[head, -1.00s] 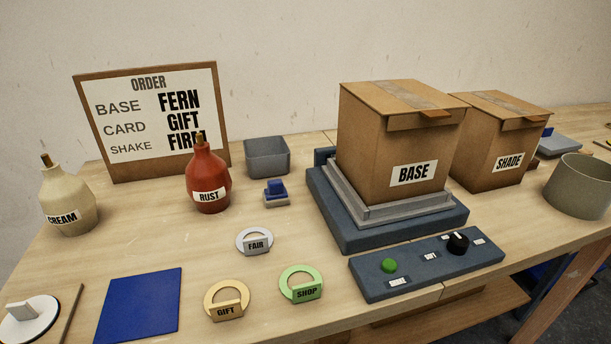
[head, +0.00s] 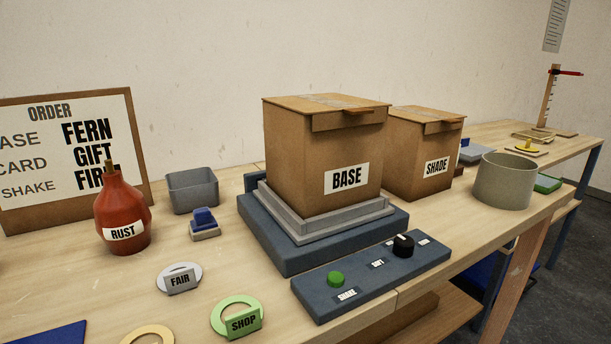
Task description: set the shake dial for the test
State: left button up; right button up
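The shake dial (head: 403,245) is a black knob with a white mark on top. It sits near the right end of a dark blue control panel (head: 340,299), among small white labels too small to read surely. A green button (head: 336,279) is at the panel's left end. Behind the panel, a cardboard box labelled BASE (head: 300,155) stands on a grey and blue shaker platform (head: 278,258). The order board (head: 110,110) reads FERN, GIFT and a third word starting FIR, partly hidden by the red RUST bottle (head: 122,215). Neither gripper is in view.
A SHADE box (head: 400,150) stands right of the BASE box. A grey round bin (head: 503,182) is near the right edge. A grey tray (head: 192,190), a blue stamp-like block (head: 204,222), FAIR (head: 180,279) and SHOP (head: 238,318) rings lie left of the platform.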

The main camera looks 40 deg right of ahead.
aim_at(403, 246)
jog(key=l+z, duration=0.2)
jog(key=z, duration=1)
